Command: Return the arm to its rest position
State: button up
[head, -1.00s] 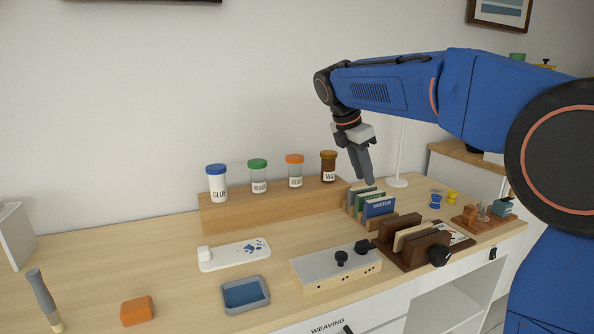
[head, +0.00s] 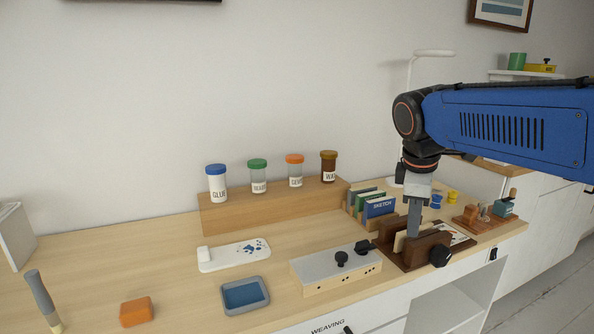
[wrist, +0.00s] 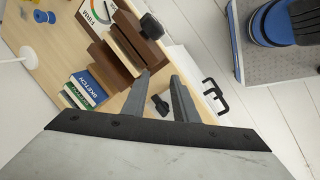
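The wooden clamp block (wrist: 128,50) lies beyond the fingertips there, with a black knob (wrist: 160,104) seen between the fingers. My blue arm reaches in from the right edge of the head view. Whether the fingertips touch the block cannot be told from the head view.
Books (head: 374,207), blue and yellow spools (head: 436,201), a grey-topped box with knobs (head: 334,268) and a wooden shelf with several jars (head: 275,204) stand nearby. A white lamp (head: 434,53) rises behind my arm. An orange block (head: 136,311) and blue tray (head: 246,295) lie left.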

jog(key=s+d+f+m+t+y, duration=0.1)
jog(key=s+f+m, duration=0.5)
jog(key=s, duration=0.4)
jog(key=s+d+f+m+t+y, duration=0.1)
jog(key=s+d+f+m, duration=0.1)
jog(key=s+f+m, duration=0.4)
jog(key=s+f, duration=0.3)
jog(key=s, duration=0.1)
jog(key=shift+m, duration=0.4)
jog(key=shift+a, duration=0.1)
